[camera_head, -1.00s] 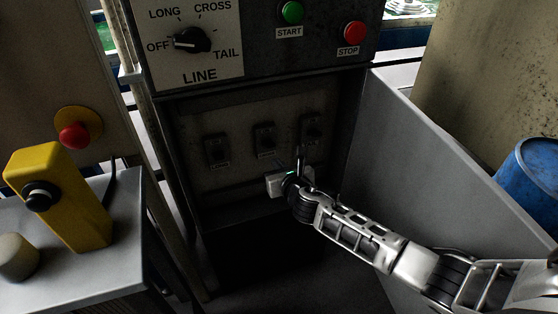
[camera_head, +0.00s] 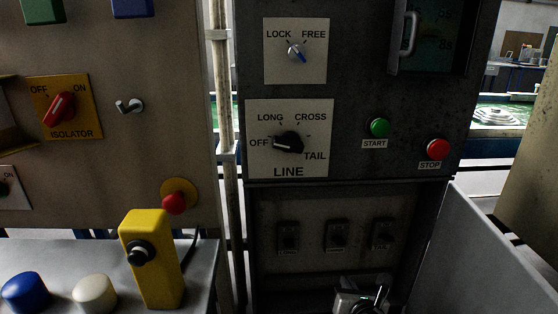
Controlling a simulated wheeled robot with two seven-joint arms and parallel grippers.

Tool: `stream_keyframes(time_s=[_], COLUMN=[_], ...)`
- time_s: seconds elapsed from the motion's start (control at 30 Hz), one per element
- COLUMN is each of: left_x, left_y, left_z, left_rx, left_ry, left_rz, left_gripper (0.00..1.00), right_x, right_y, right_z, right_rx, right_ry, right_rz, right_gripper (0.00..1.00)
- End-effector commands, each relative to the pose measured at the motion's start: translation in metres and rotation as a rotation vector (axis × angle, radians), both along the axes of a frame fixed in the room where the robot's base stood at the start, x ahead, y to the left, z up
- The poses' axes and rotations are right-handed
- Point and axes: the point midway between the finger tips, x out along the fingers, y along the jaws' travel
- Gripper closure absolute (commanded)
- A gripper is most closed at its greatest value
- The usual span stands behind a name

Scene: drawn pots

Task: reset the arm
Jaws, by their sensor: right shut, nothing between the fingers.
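My right gripper (camera_head: 378,296) shows at the bottom edge of the head view, below the recess with the small dark switches. It is shut and empty. Most of my right arm is out of the picture below. A gap shows between the gripper and the switches above it in the picture; I cannot tell the depth between them. My left gripper is not in view.
The dark cabinet has three switches (camera_head: 336,236), a LINE dial (camera_head: 288,143), a green START button (camera_head: 380,127) and a red STOP button (camera_head: 438,149). A grey side panel (camera_head: 490,250) stands at right. A yellow button box (camera_head: 150,262) stands at left.

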Motion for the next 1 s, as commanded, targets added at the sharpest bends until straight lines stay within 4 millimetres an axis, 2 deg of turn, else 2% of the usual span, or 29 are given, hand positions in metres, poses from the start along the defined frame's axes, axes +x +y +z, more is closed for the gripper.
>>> stream_keyframes(time_s=[0.1,0.23,0.3,0.4,0.5,0.6,0.7,0.9,0.93,1.0], left_x=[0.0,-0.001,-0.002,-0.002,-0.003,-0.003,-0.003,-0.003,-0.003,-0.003], left_y=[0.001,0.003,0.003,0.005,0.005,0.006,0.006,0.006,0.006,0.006], left_z=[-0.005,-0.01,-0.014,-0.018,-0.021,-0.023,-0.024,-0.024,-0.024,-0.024], left_rx=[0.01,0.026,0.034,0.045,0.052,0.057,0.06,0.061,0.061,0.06], left_ry=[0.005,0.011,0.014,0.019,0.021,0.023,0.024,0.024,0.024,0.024], left_rz=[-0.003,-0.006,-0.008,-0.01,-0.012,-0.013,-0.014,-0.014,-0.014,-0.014], left_gripper=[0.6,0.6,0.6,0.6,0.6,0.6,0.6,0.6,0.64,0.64], right_x=[-0.052,-0.124,-0.16,-0.202,-0.233,-0.251,-0.259,-0.26,-0.26,-0.26], right_y=[0.025,0.05,0.057,0.061,0.062,0.06,0.059,0.059,0.059,0.059], right_z=[-0.029,-0.048,-0.051,-0.049,-0.043,-0.038,-0.035,-0.034,-0.034,-0.035], right_rx=[0.448,1.133,1.477,1.896,2.202,2.396,2.488,2.51,2.509,2.508], right_ry=[0.104,0.252,0.316,0.377,0.4,0.403,0.4,0.4,0.4,0.401], right_rz=[-0.12,-0.396,-0.576,-0.834,-1.051,-1.198,-1.27,-1.287,-1.286,-1.286], right_gripper=[1.0,1.0,1.0,1.0,1.0,1.0,1.0,1.0,1.0,1.0])
